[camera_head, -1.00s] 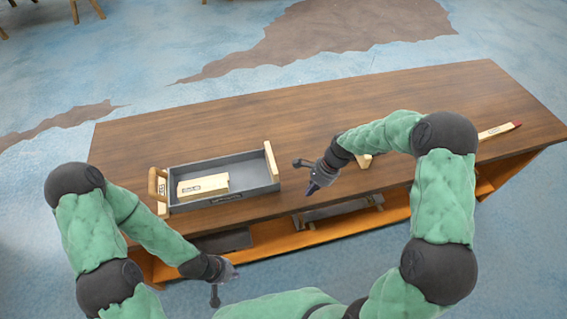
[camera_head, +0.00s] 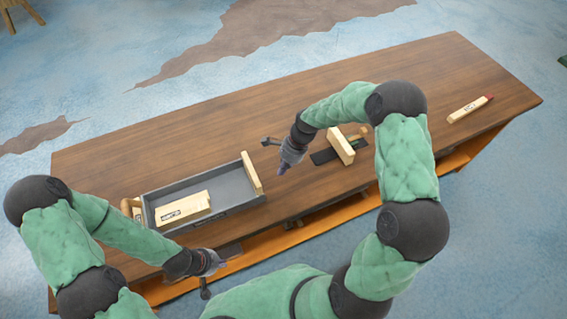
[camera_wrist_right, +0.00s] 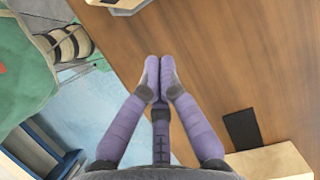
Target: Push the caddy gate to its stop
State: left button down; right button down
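The caddy is a grey open tray (camera_head: 236,204) with pale wooden ends, on the table's left part. An upright pale board (camera_head: 251,173) stands at its right end, likely the gate; I cannot tell its stop. A labelled pale wooden block (camera_head: 184,208) lies inside. My right gripper (camera_head: 283,168) is over the table, just right of that board and apart from it. In the right wrist view its fingertips (camera_wrist_right: 154,80) are together with nothing between them. A corner of the caddy (camera_wrist_right: 124,9) shows at the top there. My left gripper (camera_head: 219,263) is at the table's front edge, empty; its opening is unclear.
A pale upright block (camera_head: 341,146) stands on a dark plate (camera_head: 324,156) right of my right gripper. A labelled, red-tipped stick (camera_head: 470,109) lies far right on the wooden table (camera_head: 250,116). A lower orange shelf (camera_head: 305,227) runs under the front. The table's back is clear.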

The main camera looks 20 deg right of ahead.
jog(key=x, duration=0.5)
jog(key=shift+f+b, duration=0.1)
jog(key=shift+b, duration=0.2)
jog(key=a, duration=0.3)
jog(key=shift+a, duration=0.45)
jog(key=a+p, duration=0.1)
jog(key=a, duration=0.5)
jog(key=a+p, duration=0.1)
jog(key=a, duration=0.4)
jog(key=shift+s+a+r, duration=0.2)
jog(key=shift+a, duration=0.35)
